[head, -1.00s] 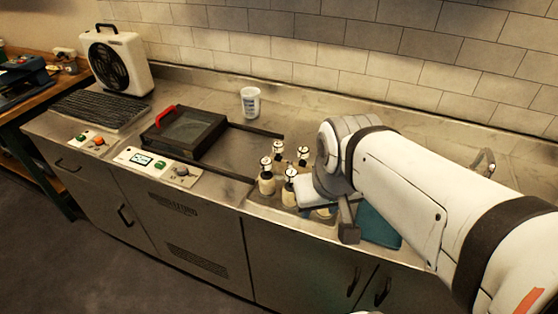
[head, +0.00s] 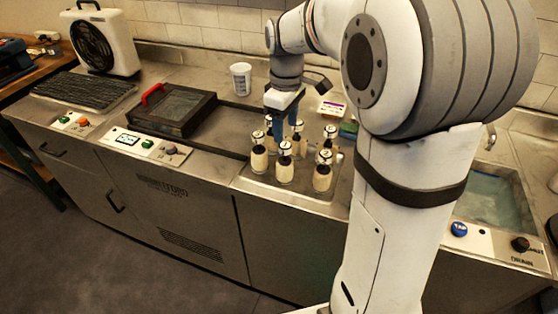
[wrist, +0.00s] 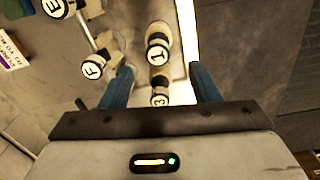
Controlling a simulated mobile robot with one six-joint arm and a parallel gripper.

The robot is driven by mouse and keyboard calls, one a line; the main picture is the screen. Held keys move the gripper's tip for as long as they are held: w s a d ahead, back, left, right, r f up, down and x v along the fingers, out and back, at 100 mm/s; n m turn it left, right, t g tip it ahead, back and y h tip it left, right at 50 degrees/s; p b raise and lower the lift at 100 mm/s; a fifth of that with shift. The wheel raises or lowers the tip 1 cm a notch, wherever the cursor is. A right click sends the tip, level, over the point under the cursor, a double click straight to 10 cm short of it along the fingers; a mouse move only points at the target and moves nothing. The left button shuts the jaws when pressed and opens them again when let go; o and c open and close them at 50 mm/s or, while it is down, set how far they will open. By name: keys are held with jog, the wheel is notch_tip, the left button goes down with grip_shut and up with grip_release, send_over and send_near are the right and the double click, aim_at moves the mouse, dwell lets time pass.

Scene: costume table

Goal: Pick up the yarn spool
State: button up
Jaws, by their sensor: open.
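Several cream-bodied, bottle-like pieces with dark necks and round labelled white tops stand on the steel counter, one at the front right (head: 322,178) and one at the front left (head: 258,160). I cannot tell which, if any, is the yarn spool. My gripper (head: 285,124) is open above the group, its blue fingers pointing down and partly hiding pieces behind. In the wrist view my gripper (wrist: 162,80) has its fingers apart, with a piece marked 3 (wrist: 159,100) showing between them. A piece marked 1 (wrist: 158,40) is beyond it, and one marked F (wrist: 92,69) is left of the fingers.
A white cup (head: 241,79) stands behind the group. A dark framed box with a red handle (head: 172,108) and a fan (head: 101,42) are to the left. A small white-and-purple box (head: 331,109) lies right of my gripper. A water-filled sink (head: 492,195) is at right.

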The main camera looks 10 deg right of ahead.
aim_at(285, 144)
jog(key=f, duration=0.5)
jog(key=f+p, duration=0.1)
jog(key=f, duration=0.2)
jog(key=shift+w, duration=0.35)
grip_shut()
jog(key=shift+r, duration=0.1)
